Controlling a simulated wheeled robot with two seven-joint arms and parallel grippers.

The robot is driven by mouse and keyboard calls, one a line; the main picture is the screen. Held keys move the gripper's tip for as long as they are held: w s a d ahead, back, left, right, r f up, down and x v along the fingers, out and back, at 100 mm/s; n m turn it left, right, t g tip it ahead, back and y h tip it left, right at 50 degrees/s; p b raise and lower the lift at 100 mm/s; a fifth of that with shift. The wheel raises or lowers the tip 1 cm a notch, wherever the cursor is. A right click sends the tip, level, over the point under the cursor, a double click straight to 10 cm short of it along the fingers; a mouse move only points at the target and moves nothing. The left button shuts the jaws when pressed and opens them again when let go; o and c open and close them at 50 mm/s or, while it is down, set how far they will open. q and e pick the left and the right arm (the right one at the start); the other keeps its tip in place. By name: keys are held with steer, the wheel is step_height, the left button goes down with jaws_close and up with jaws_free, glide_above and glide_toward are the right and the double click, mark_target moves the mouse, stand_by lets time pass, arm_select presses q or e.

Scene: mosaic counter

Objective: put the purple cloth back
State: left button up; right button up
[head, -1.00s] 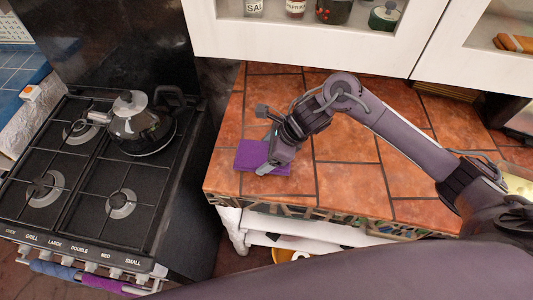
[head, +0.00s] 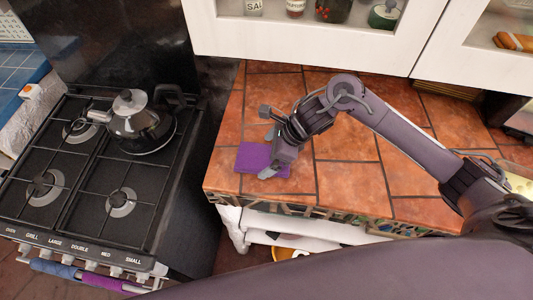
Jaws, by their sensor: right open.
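A folded purple cloth (head: 253,157) lies flat on the tiled counter (head: 350,180), near its left front corner. My right gripper (head: 268,153) is at the cloth's right side, with its fingers apart. One finger is over the cloth's front right part and the other is near its back edge. I cannot tell whether the fingers touch the cloth. Another purple cloth (head: 104,283) hangs beside a blue cloth (head: 55,270) at the front of the stove. My left gripper is not in view.
A black gas stove (head: 82,190) with a dark kettle (head: 142,125) stands to the left, across a gap from the counter. White wall cabinets (head: 310,40) hang above the counter's back. The counter's middle is clear below my right arm.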

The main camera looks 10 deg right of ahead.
steer(key=b+v, duration=0.1)
steer(key=v, duration=0.9)
steer(key=shift+d+r+b, duration=0.15)
steer(key=shift+r+b, duration=0.05)
steer(key=shift+b, duration=0.15)
steer(key=shift+s, duration=0.1)
